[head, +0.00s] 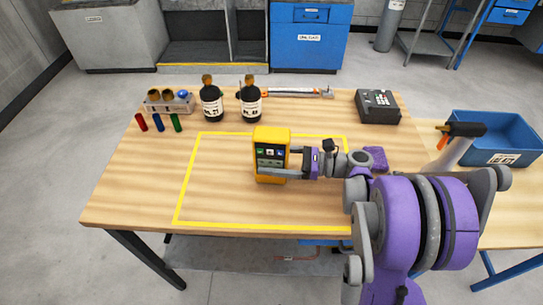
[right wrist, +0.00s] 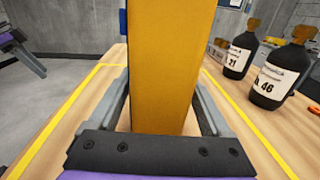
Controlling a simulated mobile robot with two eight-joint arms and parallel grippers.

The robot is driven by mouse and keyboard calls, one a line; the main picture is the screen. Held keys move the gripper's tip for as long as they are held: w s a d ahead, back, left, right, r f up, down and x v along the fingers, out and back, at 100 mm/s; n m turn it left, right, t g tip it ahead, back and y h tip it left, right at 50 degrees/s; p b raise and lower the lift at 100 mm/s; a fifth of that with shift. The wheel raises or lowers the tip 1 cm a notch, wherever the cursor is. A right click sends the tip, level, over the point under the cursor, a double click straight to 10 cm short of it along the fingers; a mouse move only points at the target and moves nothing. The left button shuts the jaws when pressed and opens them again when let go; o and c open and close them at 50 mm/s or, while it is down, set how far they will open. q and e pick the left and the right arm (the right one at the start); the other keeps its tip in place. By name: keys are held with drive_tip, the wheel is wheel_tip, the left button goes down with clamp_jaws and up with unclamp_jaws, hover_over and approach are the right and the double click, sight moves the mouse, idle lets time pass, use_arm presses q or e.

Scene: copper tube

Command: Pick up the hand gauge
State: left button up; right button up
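The hand gauge (head: 272,135) is a yellow handheld unit with a dark screen and coloured keys, standing upright on the wooden table inside the yellow outline. My right gripper (head: 280,162) reaches it from the right, one finger across its front and the other behind. In the right wrist view the gauge's plain yellow side (right wrist: 168,60) stands between the two fingers (right wrist: 162,100). Strips of table show beside its lower part, and the fingertips are partly hidden, so contact is unclear. My left gripper (right wrist: 25,52) shows at the left edge of the right wrist view, apart from the gauge.
Two dark bottles (head: 212,104) (head: 251,104) stand behind the gauge. A rack (head: 170,106) and small coloured cylinders (head: 158,123) are at back left. A dark keypad device (head: 378,105) is at back right, and a blue bin (head: 520,130) stands farther right. The table's left front is clear.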

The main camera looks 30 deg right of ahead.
sight(271, 133)
clamp_jaws()
idle(0.3)
wheel_tip(271, 133, up, 10)
drive_tip(key=shift+r+p, duration=0.1)
drive_tip(key=shift+p, duration=0.9)
drive_tip(key=shift+f, duration=0.5)
drive_tip(key=shift+f+b, duration=3.35)
drive_tip(key=shift+f, duration=1.25)
drive_tip(key=shift+s+f, duration=0.1)
drive_tip(key=shift+f, duration=0.1)
